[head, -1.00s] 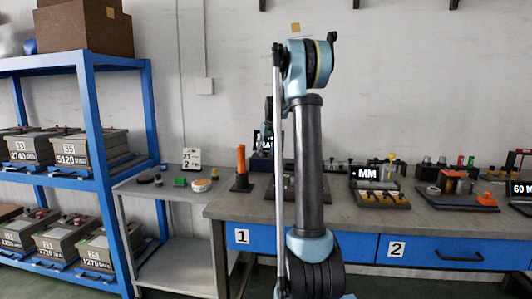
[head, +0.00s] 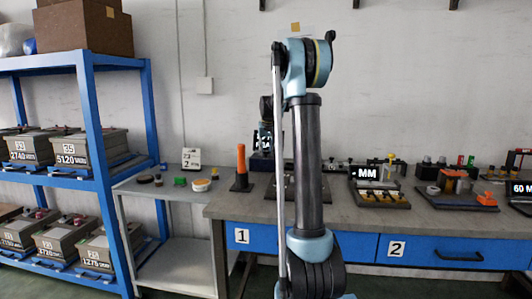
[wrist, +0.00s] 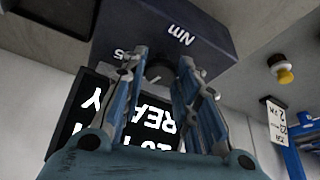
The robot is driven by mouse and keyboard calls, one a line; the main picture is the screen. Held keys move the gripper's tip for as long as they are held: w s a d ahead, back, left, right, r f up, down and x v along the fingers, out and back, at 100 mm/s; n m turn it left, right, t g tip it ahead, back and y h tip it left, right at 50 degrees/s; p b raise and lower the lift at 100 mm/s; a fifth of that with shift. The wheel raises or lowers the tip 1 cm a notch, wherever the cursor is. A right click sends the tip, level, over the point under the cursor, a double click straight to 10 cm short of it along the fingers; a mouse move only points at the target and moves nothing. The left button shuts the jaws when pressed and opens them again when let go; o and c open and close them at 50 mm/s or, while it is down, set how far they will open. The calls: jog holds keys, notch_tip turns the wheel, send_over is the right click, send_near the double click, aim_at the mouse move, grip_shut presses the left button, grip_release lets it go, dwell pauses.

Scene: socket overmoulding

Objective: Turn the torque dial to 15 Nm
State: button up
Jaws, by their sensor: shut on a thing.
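The torque dial (wrist: 157,74) is a small dark knob on a dark blue box marked Nm (wrist: 215,45), seen upside down in the wrist view. My gripper (wrist: 163,60) has its two fingers on either side of the dial and is shut on it. A scale number ending in 5 shows left of the dial; the rest of the scale and the pointer are hidden or too small to read. A black display (wrist: 73,115) shows READY, with a second line partly hidden by my fingers. In the head view the blue box (head: 262,163) stands mostly behind my arm.
An MM display (head: 367,173) and several fixtures stand to the right. A low side table (head: 160,190) and a blue shelf (head: 94,140) are at the left.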

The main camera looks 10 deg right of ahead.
jog(key=m, duration=0.1)
jog(key=m+h, duration=0.1)
jog(key=m, duration=0.1)
jog(key=m+h, duration=0.1)
jog(key=m, duration=0.1)
jog(key=shift+w+a, duration=0.15)
jog(key=shift+a, duration=0.15)
jog(key=shift+m+g+h, duration=0.6)
jog(key=shift+m+g, duration=0.1)
jog(key=shift+m, duration=1.4)
jog(key=shift+w, duration=0.1)
jog(key=shift+a, duration=0.1)
jog(key=o, duration=1.1)
jog(key=v, duration=1.2)
jog(key=shift+a+f, duration=0.1)
